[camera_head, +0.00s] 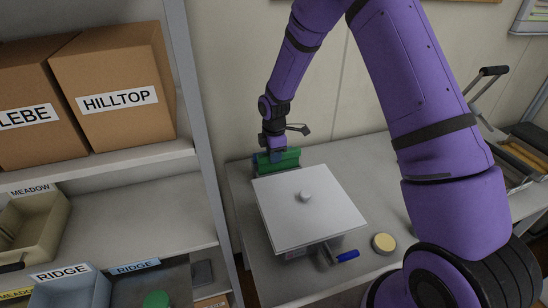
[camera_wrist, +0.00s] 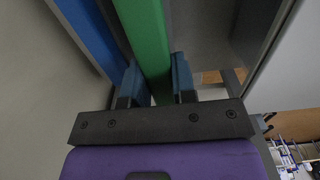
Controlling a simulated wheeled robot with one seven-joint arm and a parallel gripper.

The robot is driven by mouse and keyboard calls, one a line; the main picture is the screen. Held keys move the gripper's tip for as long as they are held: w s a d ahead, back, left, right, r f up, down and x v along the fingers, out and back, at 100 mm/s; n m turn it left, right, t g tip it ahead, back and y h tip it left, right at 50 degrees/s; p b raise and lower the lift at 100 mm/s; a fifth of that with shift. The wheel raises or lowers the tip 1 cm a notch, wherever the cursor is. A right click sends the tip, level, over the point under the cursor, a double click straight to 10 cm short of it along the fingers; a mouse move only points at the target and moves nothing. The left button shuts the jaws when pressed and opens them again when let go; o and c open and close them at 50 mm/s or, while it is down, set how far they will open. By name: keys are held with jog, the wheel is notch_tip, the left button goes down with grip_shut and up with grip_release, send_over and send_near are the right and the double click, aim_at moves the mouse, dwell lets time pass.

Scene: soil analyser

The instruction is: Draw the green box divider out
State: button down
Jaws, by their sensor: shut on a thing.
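The green box divider (camera_head: 287,159) shows in the head view as a green bar at the back of the bench, behind a white-lidded box. In the wrist view the green divider (camera_wrist: 146,40) runs from the top edge down between the two blue-grey fingers. My gripper (camera_wrist: 156,84) is shut on it, one finger on each side. In the head view my gripper (camera_head: 272,155) reaches down onto the left part of the divider. The fingertips are small there and partly hidden. I cannot tell how far the divider sits in anything, as the white lid hides what lies in front.
The white lid (camera_head: 318,215) with a round knob covers a box on the bench (camera_head: 262,275). A blue-handled tool (camera_head: 347,256) and a round yellowish-topped tin (camera_head: 384,243) lie at its front right. A shelf (camera_head: 150,215) with boxes and bins stands left. A blue strip (camera_wrist: 88,32) runs beside the divider.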

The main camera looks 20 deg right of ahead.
jog(key=shift+r, duration=2.85)
